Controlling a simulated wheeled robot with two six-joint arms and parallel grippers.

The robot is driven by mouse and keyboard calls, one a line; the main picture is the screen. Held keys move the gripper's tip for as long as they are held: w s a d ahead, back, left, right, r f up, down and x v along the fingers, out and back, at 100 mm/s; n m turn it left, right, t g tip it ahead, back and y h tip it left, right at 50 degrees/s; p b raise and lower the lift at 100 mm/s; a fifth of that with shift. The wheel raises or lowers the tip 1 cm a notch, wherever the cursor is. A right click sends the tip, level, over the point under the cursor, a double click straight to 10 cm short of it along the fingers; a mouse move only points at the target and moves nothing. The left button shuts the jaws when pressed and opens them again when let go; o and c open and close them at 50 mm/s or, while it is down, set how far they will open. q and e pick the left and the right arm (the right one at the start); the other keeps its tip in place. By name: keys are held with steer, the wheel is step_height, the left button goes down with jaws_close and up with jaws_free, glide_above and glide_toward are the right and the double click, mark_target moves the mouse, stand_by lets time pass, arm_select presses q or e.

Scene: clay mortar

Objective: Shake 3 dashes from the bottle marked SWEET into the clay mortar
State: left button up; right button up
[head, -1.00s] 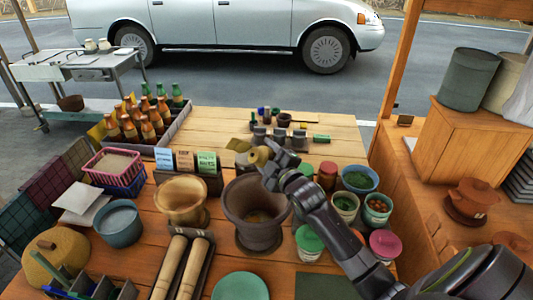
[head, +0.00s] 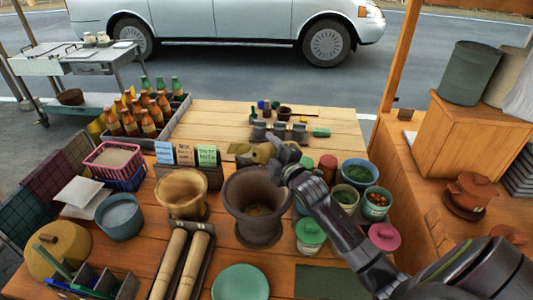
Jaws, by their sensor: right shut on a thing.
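My right gripper (head: 273,157) is above and behind the dark brown mortar (head: 242,212). It is shut on a tan, bottle-like thing (head: 257,154), which looks tilted and is partly hidden by the gripper. I cannot read a SWEET mark on it. The dark mortar stands upright, open at the top, with a little tan matter at its bottom. A lighter tan mortar (head: 181,194) stands to its left; I cannot tell for certain from the picture which is clay. My left gripper is not in view.
A crate of sauce bottles (head: 148,122) stands at the back left, with small signs (head: 186,155) before it. Two pestles (head: 180,265) lie in front. Bowls and lidded jars (head: 311,232) crowd the right.

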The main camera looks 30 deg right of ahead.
steer(key=shift+d+f+n+b, duration=0.55)
steer(key=shift+f+n+b, duration=0.1)
steer(key=shift+n+b, duration=0.5)
steer(key=shift+r+n, duration=0.5)
steer(key=shift+n, duration=0.15)
arm_select(q)
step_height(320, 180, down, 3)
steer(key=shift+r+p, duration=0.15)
steer(key=shift+p, duration=0.15)
arm_select(e)
step_height(320, 180, up, 2)
steer(key=n, duration=0.4)
steer(key=shift+a+r, duration=0.15)
